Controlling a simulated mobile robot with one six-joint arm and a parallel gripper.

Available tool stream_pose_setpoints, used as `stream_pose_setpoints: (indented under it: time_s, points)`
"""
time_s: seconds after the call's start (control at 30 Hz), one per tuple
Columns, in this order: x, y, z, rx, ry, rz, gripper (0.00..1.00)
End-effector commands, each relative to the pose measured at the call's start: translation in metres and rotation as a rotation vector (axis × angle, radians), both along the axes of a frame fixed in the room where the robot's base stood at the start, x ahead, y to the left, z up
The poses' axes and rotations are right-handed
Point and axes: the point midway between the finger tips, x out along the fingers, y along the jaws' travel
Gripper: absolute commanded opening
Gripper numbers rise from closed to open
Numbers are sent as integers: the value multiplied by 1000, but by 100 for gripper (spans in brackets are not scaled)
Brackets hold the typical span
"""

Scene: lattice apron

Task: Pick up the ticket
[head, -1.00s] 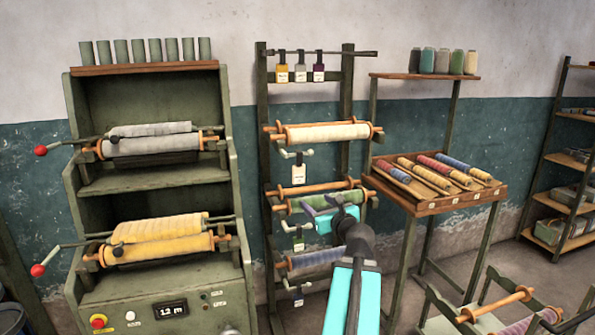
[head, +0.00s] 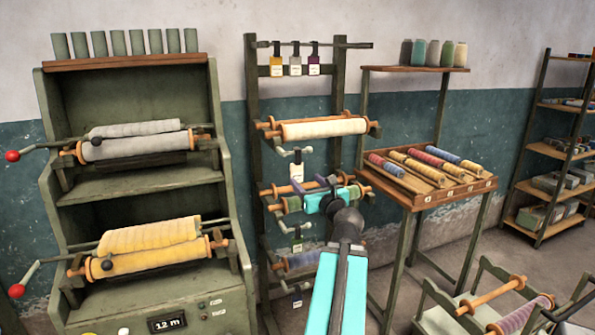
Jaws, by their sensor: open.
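I cannot tell which one is the task's ticket. My gripper (head: 318,184) is open, in front of the rack over the green roll in the picture. It is below and right of the white ticket, apparently apart from it, and partly hides the green roll.
The cream roll (head: 324,129) and green roll (head: 290,204) stick out from the rack. A green machine (head: 125,95) with grey and yellow rolls stands left. A spool stand (head: 435,200) stands right, with a low roll frame (head: 505,300) in front. Floor shows between them.

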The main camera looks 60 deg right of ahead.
Motion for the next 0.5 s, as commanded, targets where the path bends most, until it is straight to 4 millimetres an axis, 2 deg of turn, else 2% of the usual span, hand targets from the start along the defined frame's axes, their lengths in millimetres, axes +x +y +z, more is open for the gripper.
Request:
stream_pose_setpoints:
  time_s: [0.23, 0.5]
  points:
    - [1, -6, 3, 1, -1, -5, 58]
    - [11, -15, 4, 0, 0, -4, 58]
